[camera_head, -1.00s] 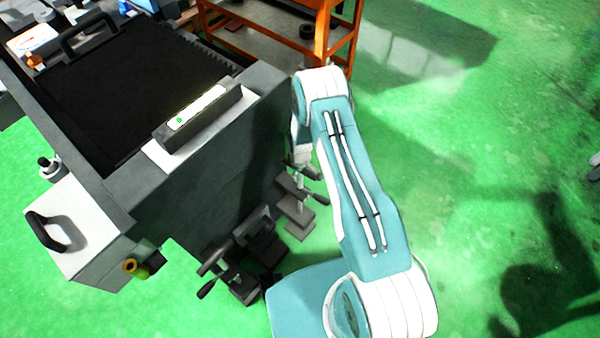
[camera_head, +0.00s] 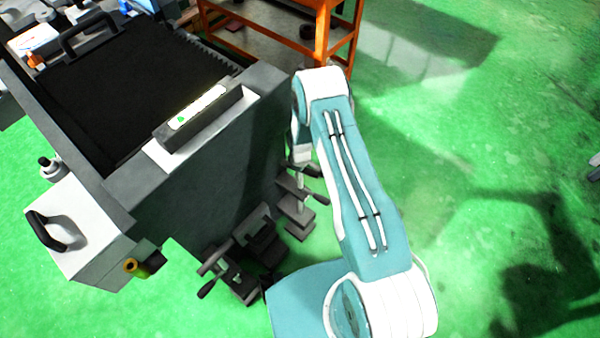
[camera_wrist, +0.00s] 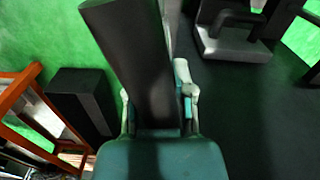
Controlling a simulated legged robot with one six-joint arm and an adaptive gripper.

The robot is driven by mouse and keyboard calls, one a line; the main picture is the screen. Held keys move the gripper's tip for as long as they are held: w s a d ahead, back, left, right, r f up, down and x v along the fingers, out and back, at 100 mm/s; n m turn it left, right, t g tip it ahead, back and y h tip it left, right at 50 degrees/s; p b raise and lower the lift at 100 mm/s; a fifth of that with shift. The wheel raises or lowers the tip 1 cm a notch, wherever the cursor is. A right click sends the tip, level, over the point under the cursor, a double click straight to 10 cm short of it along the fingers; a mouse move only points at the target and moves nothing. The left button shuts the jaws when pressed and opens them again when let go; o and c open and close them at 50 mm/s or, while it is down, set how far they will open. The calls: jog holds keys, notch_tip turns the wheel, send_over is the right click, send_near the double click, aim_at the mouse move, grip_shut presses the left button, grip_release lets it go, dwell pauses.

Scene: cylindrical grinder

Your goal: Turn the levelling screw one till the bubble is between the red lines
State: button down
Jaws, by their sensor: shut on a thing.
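The spirit level (camera_head: 205,106) lies on the machine's near end in the head view. Its green bubble (camera_head: 181,120) sits toward the lower-left end of the pale vial; the red lines are too small to make out. A levelling screw (camera_head: 297,208) with dark cross handles stands by the machine's right corner, below my arm's end. In the wrist view, my gripper (camera_wrist: 158,102) is shut on a thick dark handle bar (camera_wrist: 130,45), which runs up and left from between the fingers. In the head view, my arm largely hides the gripper.
Another levelling screw (camera_head: 235,280) stands at the machine's lower front. The grinder (camera_head: 190,185) fills the left. An orange shelf frame (camera_head: 322,35) stands behind my arm. Green floor to the right is open.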

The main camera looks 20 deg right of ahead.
jog(key=shift+n, duration=7.8)
jog(key=shift+w, duration=0.1)
jog(key=shift+c, duration=2.4)
grip_release()
notch_tip(320, 180, up, 12)
jog(key=shift+f, duration=0.1)
